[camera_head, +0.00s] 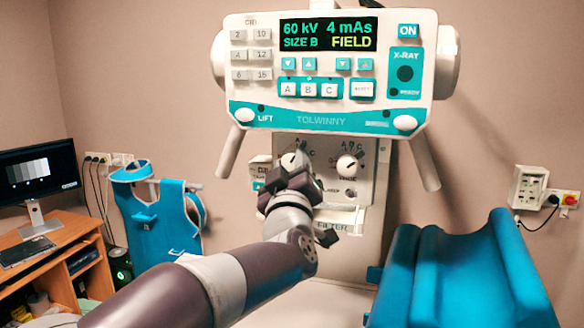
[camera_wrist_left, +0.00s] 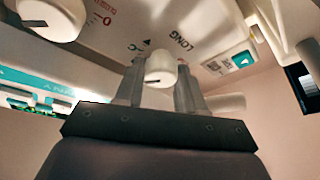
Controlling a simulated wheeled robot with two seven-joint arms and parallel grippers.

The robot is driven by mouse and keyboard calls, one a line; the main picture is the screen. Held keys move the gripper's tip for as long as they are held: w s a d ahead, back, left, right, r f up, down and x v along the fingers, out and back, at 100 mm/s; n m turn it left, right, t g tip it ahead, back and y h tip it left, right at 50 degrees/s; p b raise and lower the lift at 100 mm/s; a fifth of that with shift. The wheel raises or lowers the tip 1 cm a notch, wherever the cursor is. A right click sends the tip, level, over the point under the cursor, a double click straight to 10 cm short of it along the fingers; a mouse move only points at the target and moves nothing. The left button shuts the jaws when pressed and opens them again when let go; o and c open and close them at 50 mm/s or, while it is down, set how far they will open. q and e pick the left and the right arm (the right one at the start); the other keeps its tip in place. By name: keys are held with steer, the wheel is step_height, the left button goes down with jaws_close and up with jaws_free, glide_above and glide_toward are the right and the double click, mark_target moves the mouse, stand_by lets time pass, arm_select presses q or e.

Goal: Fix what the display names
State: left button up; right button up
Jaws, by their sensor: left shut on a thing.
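The display (camera_head: 328,34) on the white and teal console reads "60 kV 4 mAs", "SIZE B" and, in yellow, "FIELD". Below it, a grey panel carries two white knobs. My left gripper (camera_head: 292,172) reaches up to the left knob (camera_head: 289,160) and partly hides it. In the left wrist view, this knob (camera_wrist_left: 160,70) sits between my two fingers, which are shut on it; "LONG" is printed near it. The right knob (camera_head: 349,168) stands free, marked A, B, C above; it also shows in the left wrist view (camera_wrist_left: 52,16). My right gripper is not in view.
The console (camera_head: 270,118) has white handles angling down on both sides. A blue padded cradle (camera_head: 455,275) stands at the right. A blue apron (camera_head: 158,220) hangs at the left beside a desk (camera_head: 55,250) with a monitor (camera_head: 40,172). A wall socket box (camera_head: 530,187) is at the right.

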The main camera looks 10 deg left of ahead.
arm_select(q)
steer(key=o, duration=1)
steer(key=shift+s+a, duration=0.1)
steer(key=shift+s, duration=0.05)
steer(key=shift+s+f, duration=0.1)
steer(key=shift+s, duration=0.05)
steer(key=b+v, duration=0.4)
steer(key=v, duration=0.8)
steer(key=shift+s, duration=0.15)
